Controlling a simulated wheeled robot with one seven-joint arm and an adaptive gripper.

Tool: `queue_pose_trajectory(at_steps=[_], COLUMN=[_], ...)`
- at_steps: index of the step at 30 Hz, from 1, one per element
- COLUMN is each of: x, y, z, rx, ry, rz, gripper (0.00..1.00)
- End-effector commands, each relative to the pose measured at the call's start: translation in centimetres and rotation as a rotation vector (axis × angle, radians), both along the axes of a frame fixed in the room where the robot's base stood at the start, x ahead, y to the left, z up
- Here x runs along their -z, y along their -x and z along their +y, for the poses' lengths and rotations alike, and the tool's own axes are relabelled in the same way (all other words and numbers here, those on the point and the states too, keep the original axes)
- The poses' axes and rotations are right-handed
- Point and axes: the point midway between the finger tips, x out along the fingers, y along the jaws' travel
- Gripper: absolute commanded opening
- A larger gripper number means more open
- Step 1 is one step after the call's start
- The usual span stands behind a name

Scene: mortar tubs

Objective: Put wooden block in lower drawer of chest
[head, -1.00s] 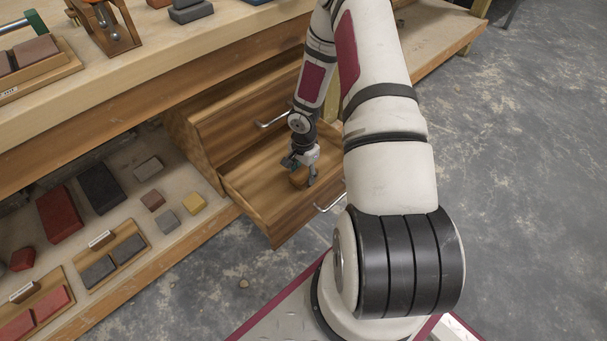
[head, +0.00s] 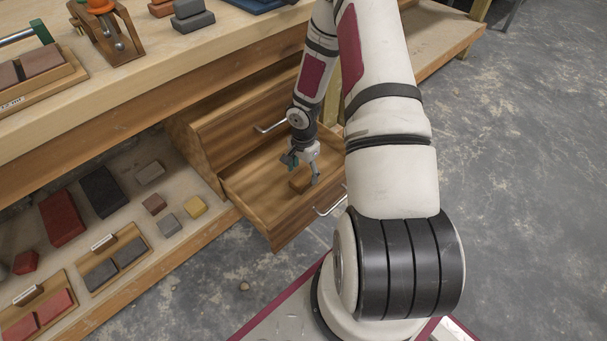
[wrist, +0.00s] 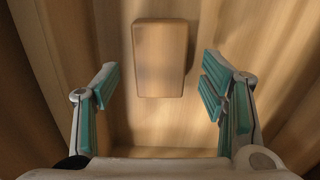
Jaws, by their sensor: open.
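The wooden block (wrist: 160,58) lies on the floor of the open lower drawer; it also shows in the head view (head: 299,183). The lower drawer (head: 262,205) of the chest (head: 190,150) is pulled out, with its silver handle on the front. My gripper (head: 301,172) is inside the drawer's opening, above the block. In the wrist view my gripper (wrist: 160,85) has its two teal-padded fingers spread wide, one on each side of the block's near end, touching neither side. The gripper is empty.
The upper drawer (head: 235,125) is shut, with a silver handle. Floor is clear at right.

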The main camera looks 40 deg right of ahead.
Motion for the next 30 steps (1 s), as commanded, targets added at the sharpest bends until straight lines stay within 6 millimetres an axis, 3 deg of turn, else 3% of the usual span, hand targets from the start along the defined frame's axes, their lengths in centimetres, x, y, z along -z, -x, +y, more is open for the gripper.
queue_pose_trajectory(at_steps=[1,6,17,20,26,30], x=[-1.7,-5.1,-9.0,-11.1,-19.3,-25.4], y=[-0.1,0.0,-0.1,-0.2,0.2,1.4], z=[-0.1,-0.1,0.0,-0.1,0.6,2.1], rx=[0.001,0.001,-0.009,-0.053,-0.232,-0.363], ry=[0.002,0.001,0.006,0.035,0.135,0.189], rz=[-0.003,-0.002,0.000,0.007,0.051,0.086], gripper=[0.65,0.65,0.65,0.65,0.65,0.65])
